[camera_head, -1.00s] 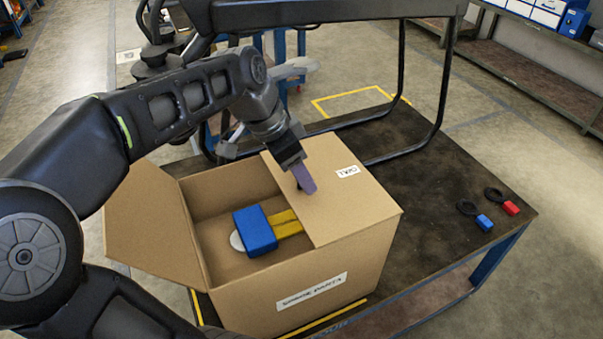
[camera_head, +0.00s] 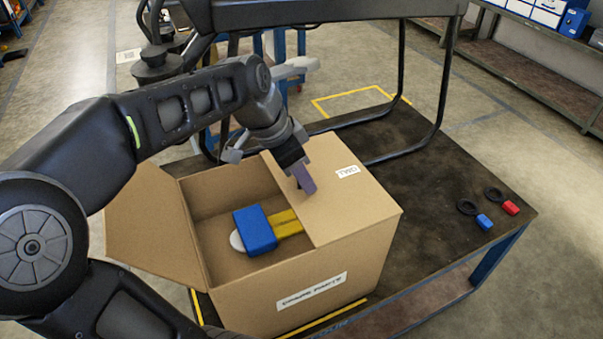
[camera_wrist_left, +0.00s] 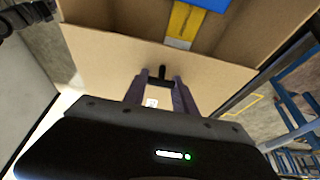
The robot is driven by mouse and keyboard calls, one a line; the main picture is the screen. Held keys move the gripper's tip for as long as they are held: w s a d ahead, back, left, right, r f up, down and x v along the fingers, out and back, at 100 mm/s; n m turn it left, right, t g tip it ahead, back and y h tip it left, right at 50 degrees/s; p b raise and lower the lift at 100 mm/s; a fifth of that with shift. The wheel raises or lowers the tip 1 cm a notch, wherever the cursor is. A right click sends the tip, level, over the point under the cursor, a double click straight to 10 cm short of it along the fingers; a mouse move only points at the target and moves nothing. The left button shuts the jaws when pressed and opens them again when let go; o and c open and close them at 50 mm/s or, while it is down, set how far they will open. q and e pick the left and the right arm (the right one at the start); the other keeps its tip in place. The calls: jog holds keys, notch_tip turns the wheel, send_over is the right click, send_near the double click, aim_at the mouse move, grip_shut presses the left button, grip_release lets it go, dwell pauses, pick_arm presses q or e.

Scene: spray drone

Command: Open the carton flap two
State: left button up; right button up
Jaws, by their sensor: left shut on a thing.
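The open-topped cardboard carton (camera_head: 262,300) stands on the dark table, with a white label on its front. Its left flap (camera_head: 150,225) is folded outward. Flap two (camera_head: 350,210), with a small white label, lies flat over the right part of the opening. My left gripper (camera_head: 306,186) is at this flap near its inner edge. In the left wrist view its purple fingers (camera_wrist_left: 160,82) are shut on a small black tab (camera_wrist_left: 162,74) on the flap (camera_wrist_left: 115,62). My right gripper is in neither view.
Inside the carton is a blue part (camera_head: 255,230) with yellow strips (camera_head: 286,223) and a white round piece. A black frame (camera_head: 440,90) stands behind the carton. Blue (camera_head: 484,222) and red (camera_head: 511,207) tagged items lie at the table's right, where the top is mostly clear.

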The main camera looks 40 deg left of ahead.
pick_arm(q)
grip_shut()
jog(key=shift+r, duration=0.15)
dwell(0.7)
